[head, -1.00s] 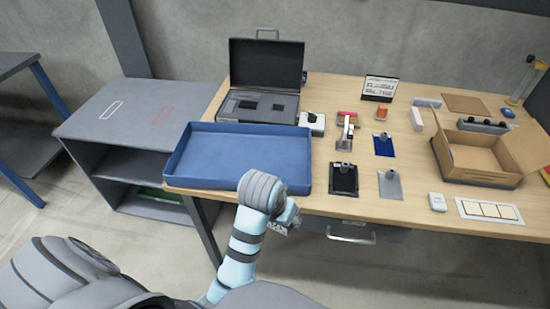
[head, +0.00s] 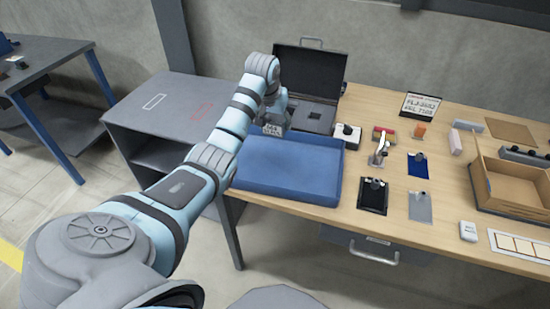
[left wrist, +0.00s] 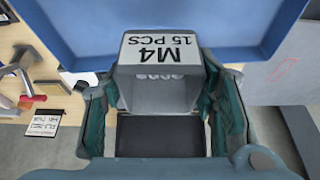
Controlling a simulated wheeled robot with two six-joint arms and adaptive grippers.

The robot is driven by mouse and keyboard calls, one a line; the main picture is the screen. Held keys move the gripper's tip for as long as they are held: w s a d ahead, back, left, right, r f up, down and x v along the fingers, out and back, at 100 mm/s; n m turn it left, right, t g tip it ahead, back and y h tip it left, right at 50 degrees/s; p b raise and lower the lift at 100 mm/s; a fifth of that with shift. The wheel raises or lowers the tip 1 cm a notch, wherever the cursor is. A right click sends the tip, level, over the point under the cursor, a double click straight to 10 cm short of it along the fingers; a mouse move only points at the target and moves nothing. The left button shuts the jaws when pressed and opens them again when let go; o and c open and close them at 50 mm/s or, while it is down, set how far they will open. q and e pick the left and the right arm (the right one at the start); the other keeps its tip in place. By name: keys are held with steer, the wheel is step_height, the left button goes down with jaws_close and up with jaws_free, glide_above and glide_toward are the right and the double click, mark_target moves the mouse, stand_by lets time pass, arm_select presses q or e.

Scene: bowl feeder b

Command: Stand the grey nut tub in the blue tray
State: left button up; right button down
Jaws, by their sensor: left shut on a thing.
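The grey nut tub (left wrist: 158,85) with a white "M4 15 PCS" label is between the fingers of my left gripper (left wrist: 165,110) in the left wrist view. The gripper is shut on it. In the head view the left gripper (head: 276,112) holds the tub (head: 273,130) over the back edge of the blue tray (head: 300,185). The tub looks upright, and the gap beneath it cannot be told. The tray is empty where it shows, and it also shows in the left wrist view (left wrist: 95,30). My right gripper is not in view.
An open black case (head: 312,75) stands right behind the tray, close to the gripper. A white device with a black knob (head: 347,134) is at the tray's back right. A grey shelf unit (head: 160,110) stands left. An open cardboard box (head: 510,180) is far right.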

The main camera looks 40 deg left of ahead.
arm_select(q)
step_height(320, 180, down, 15)
steer(key=shift+r+b, duration=0.1)
steer(key=shift+b, duration=1.05)
steer(key=o, duration=1.3)
steer(key=shift+r, duration=0.1)
steer(key=shift+s+r, duration=0.1)
steer(key=shift+r, duration=0.25)
steer(key=p+v, duration=0.3)
steer(key=v, duration=0.8)
steer(key=shift+d+r+p, duration=0.1)
steer(key=shift+r+p, duration=0.05)
steer(key=shift+p, duration=0.2)
